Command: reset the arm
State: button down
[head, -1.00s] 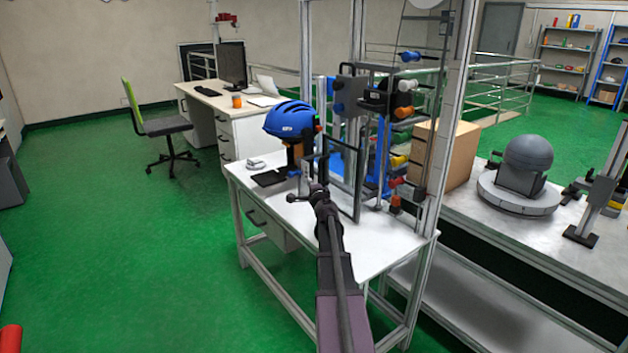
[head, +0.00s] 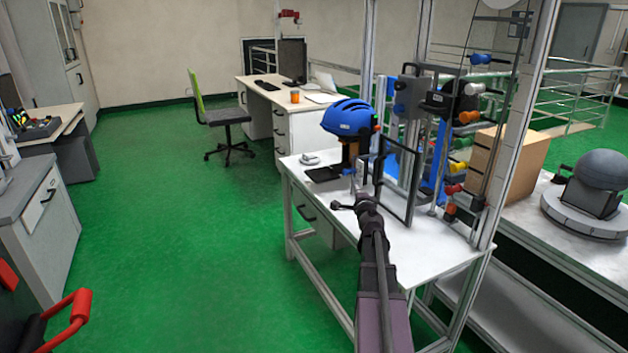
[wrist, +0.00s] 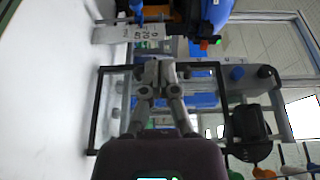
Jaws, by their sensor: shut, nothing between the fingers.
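My arm reaches forward over the white table (head: 440,250) in the head view. My gripper (head: 358,197) is at its far end, small and dark, just in front of the black frame of the drop tower rig (head: 412,185). In the wrist view my gripper (wrist: 158,68) has its fingertips together, with nothing between them. The black frame (wrist: 97,110) shows behind the fingers there. A blue helmet (head: 348,117) sits on a stand beyond my gripper. It also shows at the top of the wrist view (wrist: 216,14).
White posts (head: 520,130) rise at the table's right side. A cardboard-coloured box (head: 515,160) and a grey dome (head: 600,170) stand to the right. A desk (head: 262,95) and chair (head: 228,118) are behind. Green floor on the left is clear. A red handle (head: 70,312) is at lower left.

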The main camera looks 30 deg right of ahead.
jog(key=w+a+f+n+g+y, duration=0.1)
jog(key=a+f+n+y, duration=0.3)
jog(key=a, duration=0.7)
jog(key=a+f+n+g+y, duration=0.2)
jog(key=a+n+y, duration=0.3)
jog(key=a, duration=0.6)
jog(key=w+a+f+n+g+y, duration=0.1)
jog(key=a+f+n+y, duration=0.2)
jog(key=a+n, duration=0.55)
jog(key=s+a+f+n+g+h, duration=0.1)
jog(key=s+a+f+n+g, duration=0.1)
jog(key=s+a+f+g, duration=0.3)
jog(key=s+a+f+n+g+h, duration=0.1)
jog(key=s+a+n+g, duration=0.15)
jog(key=s+a, duration=0.45)
jog(key=s+a+f+n+g+h, duration=0.1)
jog(key=s+a+f+g, duration=0.35)
jog(key=s, duration=0.25)
notch_tip(320, 180, up, 24)
jog(key=p, duration=2.3)
jog(key=shift+s+a+h, duration=0.2)
jog(key=shift+a+h, duration=0.1)
jog(key=shift+h, duration=0.1)
